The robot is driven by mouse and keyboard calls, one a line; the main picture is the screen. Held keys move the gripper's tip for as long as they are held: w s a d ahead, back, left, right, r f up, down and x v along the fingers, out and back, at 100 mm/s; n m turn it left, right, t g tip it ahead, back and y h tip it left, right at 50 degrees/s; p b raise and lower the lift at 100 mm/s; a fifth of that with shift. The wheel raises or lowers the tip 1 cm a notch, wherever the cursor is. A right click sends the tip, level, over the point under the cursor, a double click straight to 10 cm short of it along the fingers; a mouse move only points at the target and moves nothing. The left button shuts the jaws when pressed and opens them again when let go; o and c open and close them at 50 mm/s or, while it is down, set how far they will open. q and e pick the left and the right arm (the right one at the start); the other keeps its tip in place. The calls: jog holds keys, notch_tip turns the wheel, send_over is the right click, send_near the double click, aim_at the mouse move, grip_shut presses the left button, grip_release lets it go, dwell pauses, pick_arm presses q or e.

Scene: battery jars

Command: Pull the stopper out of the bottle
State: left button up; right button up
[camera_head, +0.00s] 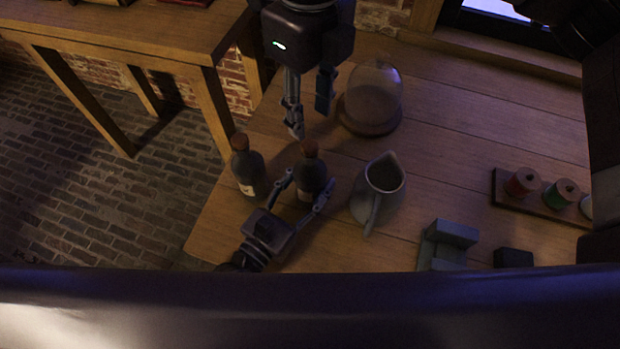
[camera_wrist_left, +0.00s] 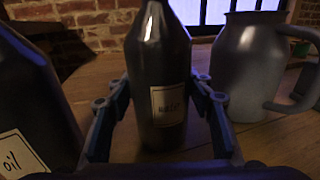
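A dark bottle with a brown stopper (camera_head: 310,149) stands upright on the table. It also fills the middle of the left wrist view, where the bottle (camera_wrist_left: 160,70) shows a pale label. My left gripper (camera_head: 307,187) has its fingers on both sides of the bottle's body and appears to press on it. The fingers also show in the left wrist view (camera_wrist_left: 160,105). My right gripper (camera_head: 309,122) points down near the stopper, open and empty. A second dark bottle (camera_head: 247,170) stands to the left, labelled oil in the left wrist view (camera_wrist_left: 30,110).
A grey jug (camera_head: 382,187) stands close to the right of the held bottle. A glass dome (camera_head: 374,92) on a wooden base is behind. Grey blocks (camera_head: 448,243) and a rack of spools (camera_head: 540,191) are on the right. The table's left edge is near the bottles.

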aim_at(309, 145)
pick_arm(q)
jog(key=c, duration=1.1)
pick_arm(e)
jog(key=shift+o, duration=0.5)
pick_arm(q)
jog(key=shift+c, duration=0.2)
pick_arm(e)
jog(key=shift+o, duration=0.4)
notch_tip(309, 145, up, 2)
jog(key=n, duration=0.6)
jog(key=shift+a+r+n, duration=0.1)
jog(key=shift+r+n, duration=0.1)
jog(key=shift+n, duration=0.1)
notch_tip(309, 145, down, 10)
jog(key=n, duration=0.6)
jog(key=shift+r+n, duration=0.1)
jog(key=shift+n, duration=0.2)
grip_shut()
jog(key=shift+r, duration=0.2)
